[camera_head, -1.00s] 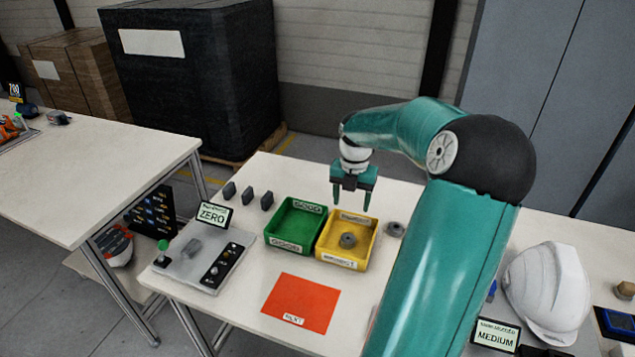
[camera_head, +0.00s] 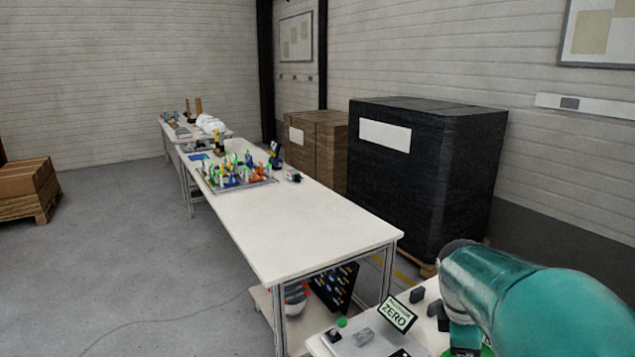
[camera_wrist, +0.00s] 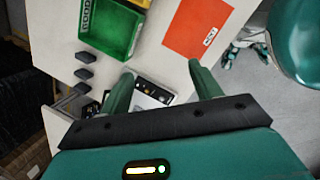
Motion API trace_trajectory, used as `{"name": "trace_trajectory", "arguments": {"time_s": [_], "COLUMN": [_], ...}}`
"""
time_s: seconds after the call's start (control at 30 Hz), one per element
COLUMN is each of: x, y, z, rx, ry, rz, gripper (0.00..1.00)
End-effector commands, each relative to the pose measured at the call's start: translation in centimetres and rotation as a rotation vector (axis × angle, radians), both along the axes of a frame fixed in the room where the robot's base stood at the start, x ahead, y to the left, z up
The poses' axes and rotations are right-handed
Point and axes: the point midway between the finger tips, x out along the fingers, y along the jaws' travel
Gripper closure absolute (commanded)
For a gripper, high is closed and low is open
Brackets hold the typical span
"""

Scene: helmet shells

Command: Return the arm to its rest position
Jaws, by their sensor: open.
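My gripper (camera_wrist: 162,82) shows in the wrist view with its two green fingers spread apart and nothing between them. It hangs above the near workbench (camera_wrist: 165,50). In the head view my teal arm fills the lower right corner, and the gripper is not visible there.
The wrist view shows a green bin (camera_wrist: 112,28), an orange mat (camera_wrist: 196,27) and dark blocks (camera_wrist: 84,74) on the bench. In the head view, a ZERO display (camera_head: 397,315) stands near the arm. A long white table (camera_head: 290,225) and black wrapped stack (camera_head: 425,170) lie beyond.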

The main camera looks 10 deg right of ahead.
Motion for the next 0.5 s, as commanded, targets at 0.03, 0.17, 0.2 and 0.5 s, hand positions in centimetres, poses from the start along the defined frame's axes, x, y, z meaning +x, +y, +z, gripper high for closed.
{"name": "trace_trajectory", "arguments": {"time_s": [0.03,0.17,0.2,0.5], "x": [-0.5,-2.1,-2.7,-7.8], "y": [2.0,6.1,7.4,14.9], "z": [0.9,2.4,2.8,4.4], "rx": [-0.007,0.018,0.036,0.31], "ry": [-0.05,-0.188,-0.232,-0.491], "rz": [-0.061,-0.254,-0.312,-0.747], "gripper": [0.37,0.37,0.37,0.37]}}
